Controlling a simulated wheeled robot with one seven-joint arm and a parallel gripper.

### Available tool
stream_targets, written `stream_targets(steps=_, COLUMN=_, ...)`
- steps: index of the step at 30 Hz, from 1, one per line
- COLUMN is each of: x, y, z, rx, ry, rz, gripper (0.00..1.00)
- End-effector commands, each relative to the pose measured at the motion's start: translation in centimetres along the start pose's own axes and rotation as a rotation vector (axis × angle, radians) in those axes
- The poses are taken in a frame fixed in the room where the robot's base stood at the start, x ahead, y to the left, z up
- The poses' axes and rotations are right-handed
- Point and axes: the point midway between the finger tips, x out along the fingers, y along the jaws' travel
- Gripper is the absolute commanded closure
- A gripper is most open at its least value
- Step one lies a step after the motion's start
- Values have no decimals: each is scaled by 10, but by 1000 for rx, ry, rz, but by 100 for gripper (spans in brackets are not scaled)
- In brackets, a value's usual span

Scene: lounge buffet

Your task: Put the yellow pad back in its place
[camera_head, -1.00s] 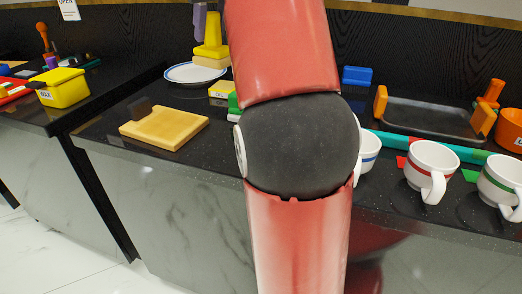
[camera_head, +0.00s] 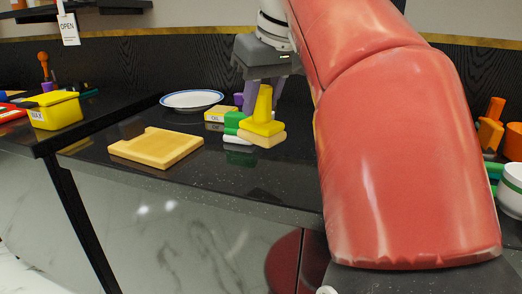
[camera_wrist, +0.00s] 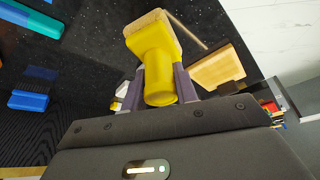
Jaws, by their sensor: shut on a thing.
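The yellow pad (camera_head: 262,122) has a tall yellow handle and a tan underside. My gripper (camera_head: 262,88) is shut on its handle from above, with purple fingers on either side. The wrist view shows the yellow pad (camera_wrist: 158,65) between the fingers of my gripper (camera_wrist: 158,88). The pad is upright, near the countertop; I cannot tell whether it touches. A green pad with a white underside (camera_head: 236,124) is close at its left, partly hidden by it.
A tan notched board (camera_head: 157,148) lies to the left, with clear black counter before it. A blue-rimmed plate (camera_head: 191,99) and a small labelled yellow block (camera_head: 219,115) are behind. A yellow "WAX" box (camera_head: 55,110) stands farther left. My arm hides much of the right side.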

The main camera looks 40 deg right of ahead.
Motion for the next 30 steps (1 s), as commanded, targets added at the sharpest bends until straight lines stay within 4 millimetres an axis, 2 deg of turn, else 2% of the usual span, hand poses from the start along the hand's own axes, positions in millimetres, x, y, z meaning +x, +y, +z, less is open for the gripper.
stream_targets(steps=1, x=11, y=0, z=6, rx=0, ry=-1, rz=-1, gripper=100)
stream_targets(steps=8, x=29, y=0, z=12, rx=1, ry=0, rz=0, gripper=100)
stream_targets(steps=14, x=55, y=0, z=24, rx=0, ry=-1, rz=0, gripper=100)
stream_targets(steps=27, x=61, y=0, z=26, rx=0, ry=0, rz=1, gripper=100)
stream_targets(steps=28, x=61, y=0, z=26, rx=0, ry=0, rz=0, gripper=70)
stream_targets(steps=30, x=60, y=0, z=25, rx=0, ry=0, rz=1, gripper=60)
